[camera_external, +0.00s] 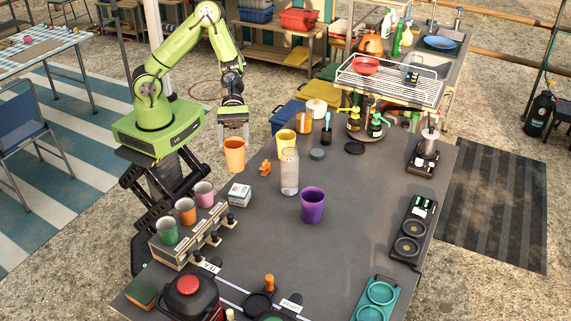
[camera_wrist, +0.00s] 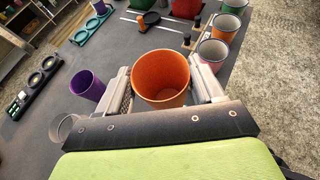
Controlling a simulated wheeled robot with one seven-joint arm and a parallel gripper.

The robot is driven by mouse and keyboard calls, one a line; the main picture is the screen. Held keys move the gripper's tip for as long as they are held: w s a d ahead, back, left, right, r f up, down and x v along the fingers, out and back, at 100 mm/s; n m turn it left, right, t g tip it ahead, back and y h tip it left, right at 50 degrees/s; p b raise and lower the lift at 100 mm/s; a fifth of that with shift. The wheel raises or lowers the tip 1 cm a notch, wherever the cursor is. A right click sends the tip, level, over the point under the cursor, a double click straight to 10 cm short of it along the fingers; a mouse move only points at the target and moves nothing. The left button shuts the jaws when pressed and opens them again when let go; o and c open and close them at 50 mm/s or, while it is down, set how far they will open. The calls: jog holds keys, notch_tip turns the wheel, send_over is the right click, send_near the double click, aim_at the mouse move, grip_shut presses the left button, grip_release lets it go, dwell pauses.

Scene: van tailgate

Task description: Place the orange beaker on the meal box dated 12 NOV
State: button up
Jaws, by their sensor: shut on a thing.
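The orange beaker (camera_external: 235,156) is upright and held above the left edge of the dark table. My gripper (camera_external: 234,133) is shut on it from above. In the wrist view the orange beaker (camera_wrist: 161,80) sits between the two fingers, its open mouth facing the camera, and it looks empty inside. A small white box with a teal band (camera_external: 240,194) lies on the table just below the beaker in the outside view, apart from it. Its print is too small to read, so I cannot tell whether it is the meal box dated 12 NOV.
A small orange item (camera_external: 265,168) lies close to the box. A rack with cups (camera_external: 187,235) stands at the left edge. The table's right middle is clear.

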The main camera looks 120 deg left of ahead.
aim_at(237, 163)
notch_tip(237, 163, down, 9)
jog(key=shift+a+b, duration=0.15)
jog(key=shift+b, duration=0.8)
jog(key=shift+f, duration=0.1)
jog(key=o, duration=1.3)
